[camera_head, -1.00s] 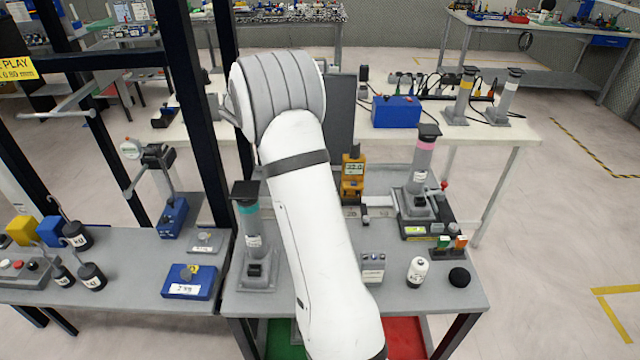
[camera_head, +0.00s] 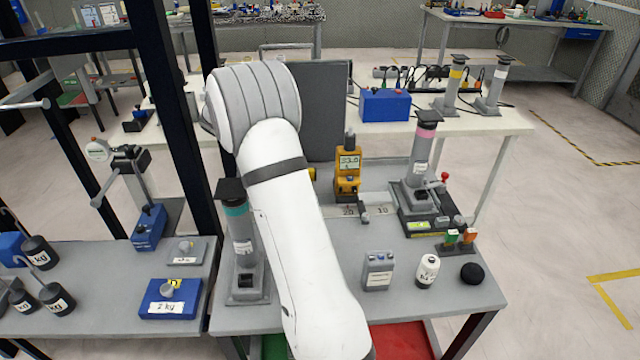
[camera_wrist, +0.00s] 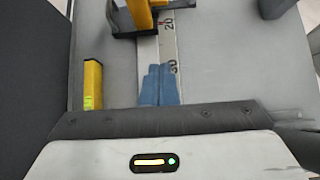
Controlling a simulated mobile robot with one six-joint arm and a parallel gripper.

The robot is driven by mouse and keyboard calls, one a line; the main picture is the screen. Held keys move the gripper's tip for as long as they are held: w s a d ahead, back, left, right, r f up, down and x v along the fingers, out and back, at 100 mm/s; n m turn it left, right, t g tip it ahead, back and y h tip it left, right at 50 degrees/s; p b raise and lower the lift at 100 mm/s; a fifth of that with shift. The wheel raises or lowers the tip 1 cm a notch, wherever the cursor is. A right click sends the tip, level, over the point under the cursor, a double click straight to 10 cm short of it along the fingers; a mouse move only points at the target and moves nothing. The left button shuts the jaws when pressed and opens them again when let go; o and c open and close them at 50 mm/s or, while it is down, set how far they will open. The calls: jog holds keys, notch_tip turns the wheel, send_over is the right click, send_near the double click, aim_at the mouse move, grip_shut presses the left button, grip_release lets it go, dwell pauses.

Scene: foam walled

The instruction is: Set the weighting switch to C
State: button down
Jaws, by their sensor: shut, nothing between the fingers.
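A yellow handheld meter (camera_head: 347,176) with a pale display and a dark top stands upright on the bench behind my arm, by a scaled rail. A weighting switch or its letters cannot be made out on it. In the wrist view, a yellow body (camera_wrist: 140,12), probably the same meter, is cut by the top edge on a dark mount over the rail (camera_wrist: 168,48). My gripper (camera_wrist: 160,70) has its blue-grey fingers together and empty. In the head view my arm hides the gripper.
A yellow spirit level (camera_wrist: 93,85) lies left of the fingers. A dark panel (camera_head: 322,110) stands behind my arm. A pink-banded column (camera_head: 420,160) stands right of the meter and a teal-banded column (camera_head: 240,240) left of my arm. A small grey box (camera_head: 378,270) sits in front.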

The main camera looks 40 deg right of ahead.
aim_at(339, 188)
jog(key=x, duration=1)
jog(key=shift+s+d, duration=0.45)
jog(key=shift+d, duration=0.2)
jog(key=shift+s+d, duration=0.3)
jog(key=shift+d, duration=0.2)
jog(key=shift+s+d, duration=0.3)
jog(key=shift+d, duration=0.15)
jog(key=shift+s+d+p, duration=0.35)
jog(key=shift+s+d, duration=0.15)
jog(key=shift+d, duration=0.3)
jog(key=shift+r, duration=0.1)
